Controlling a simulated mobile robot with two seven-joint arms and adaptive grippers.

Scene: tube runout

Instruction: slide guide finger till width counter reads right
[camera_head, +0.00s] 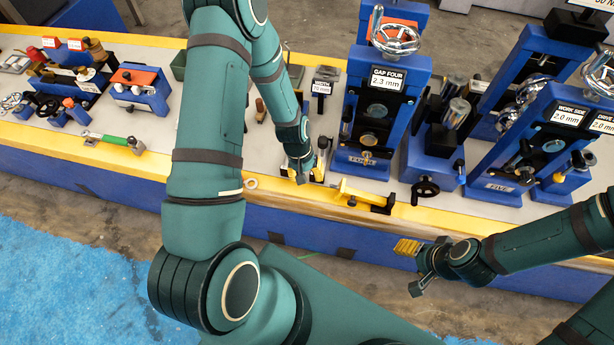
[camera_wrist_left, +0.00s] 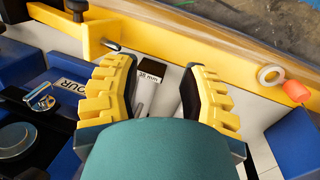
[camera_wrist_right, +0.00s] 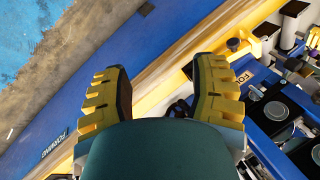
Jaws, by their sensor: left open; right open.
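My left gripper (camera_head: 306,172) is open and points down at the bench's front strip, just left of a yellow bracket (camera_head: 362,196). In the left wrist view, a small counter plate reading 38 mm (camera_wrist_left: 150,76) lies between its open fingers (camera_wrist_left: 160,66). Grey upright parts show below the plate between the fingers; I cannot tell which is the guide finger. Nothing is visibly gripped. The fingers and arm hide much of this spot in the head view. My right gripper (camera_head: 412,268) is open and empty, in front of the bench edge; its fingers also show in the right wrist view (camera_wrist_right: 160,66).
A blue stand marked GAP FOUR, 2.3 mm (camera_head: 387,79), rises behind the bracket. Another blue stand (camera_head: 545,145) is to the right. A green-handled tool (camera_head: 108,138) lies at left. A ring (camera_wrist_left: 271,75) and orange piece (camera_wrist_left: 296,91) lie near the left gripper.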

